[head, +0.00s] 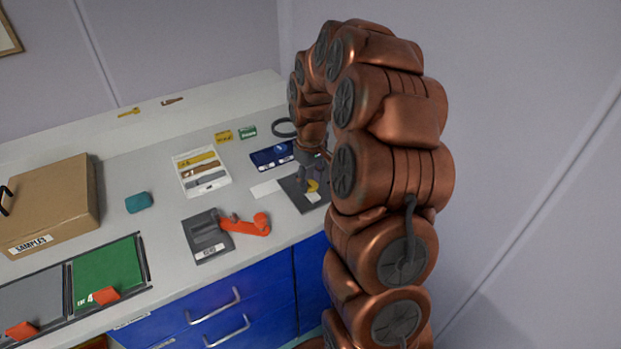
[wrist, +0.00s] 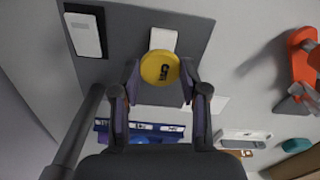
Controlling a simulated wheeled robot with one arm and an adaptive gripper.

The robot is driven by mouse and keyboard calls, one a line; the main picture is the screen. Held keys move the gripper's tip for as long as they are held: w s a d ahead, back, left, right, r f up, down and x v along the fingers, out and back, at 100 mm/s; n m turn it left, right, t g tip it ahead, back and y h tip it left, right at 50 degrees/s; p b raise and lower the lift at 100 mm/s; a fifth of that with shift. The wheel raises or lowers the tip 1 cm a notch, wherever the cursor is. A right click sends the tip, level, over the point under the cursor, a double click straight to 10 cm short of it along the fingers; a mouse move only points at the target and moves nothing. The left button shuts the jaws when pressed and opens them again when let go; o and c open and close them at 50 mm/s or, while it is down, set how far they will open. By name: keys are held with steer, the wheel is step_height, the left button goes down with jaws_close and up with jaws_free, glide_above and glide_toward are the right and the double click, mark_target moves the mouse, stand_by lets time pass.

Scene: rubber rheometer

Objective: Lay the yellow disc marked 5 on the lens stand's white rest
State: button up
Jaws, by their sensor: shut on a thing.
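The yellow disc (wrist: 160,66) with a dark 5 on its face is between my gripper's fingertips (wrist: 160,82) in the wrist view. My gripper is shut on it. The disc lies over part of a white rest (wrist: 163,40) on a dark grey plate (wrist: 125,38), apparently the lens stand. I cannot tell whether the disc touches the rest. In the head view the yellow disc (head: 312,186) shows below my gripper (head: 310,176), over the dark plate (head: 291,191). My arm hides part of the plate there.
A white-and-black piece (wrist: 85,35) sits at the plate's corner. A blue case (head: 272,156) is behind the plate. An orange tool (head: 246,225) and dark booklet (head: 205,238) lie to its left, with a white tray (head: 199,165) of tools and a SAMPLES box (head: 50,200) farther left.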

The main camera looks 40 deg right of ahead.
steer(key=shift+f+b, duration=0.45)
steer(key=shift+f, duration=0.35)
stand_by(0.4)
steer(key=o, duration=0.9)
step_height(320, 180, up, 12)
steer(key=shift+r, duration=0.1)
stand_by(0.5)
